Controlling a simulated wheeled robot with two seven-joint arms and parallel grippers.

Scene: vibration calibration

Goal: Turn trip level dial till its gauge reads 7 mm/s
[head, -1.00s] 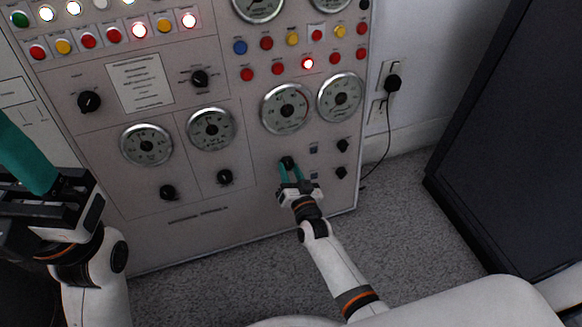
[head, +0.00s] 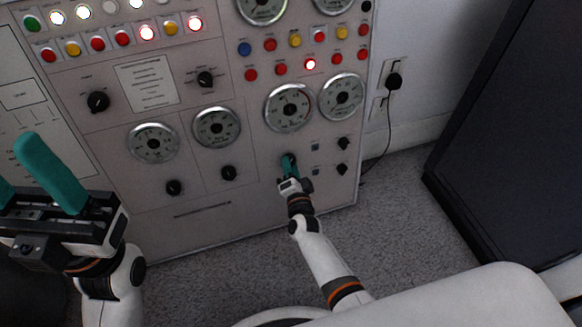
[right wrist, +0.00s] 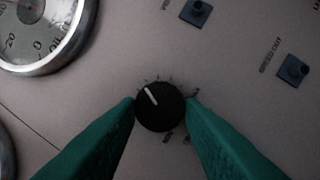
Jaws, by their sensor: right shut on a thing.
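My right gripper (head: 289,165) is shut on a black round knob (right wrist: 160,108) low on the grey panel; a teal finger touches each side of it. In the right wrist view, the knob's white pointer line aims up and slightly left. A round gauge (head: 290,108) sits above this knob in the head view, and part of a gauge (right wrist: 35,30) shows at the upper left of the wrist view. Its needle reading is too small to tell. The knob's label is not readable. My left gripper (head: 14,170) is open and empty at the left edge, partly cut off.
More gauges (head: 153,143) and black knobs (head: 228,173) fill the panel (head: 215,225). Small blue-grey switches (right wrist: 293,69) sit right of the held knob. A dark cabinet (head: 510,150) stands at the right. A cable hangs from a wall plug (head: 394,81). Carpet lies in front.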

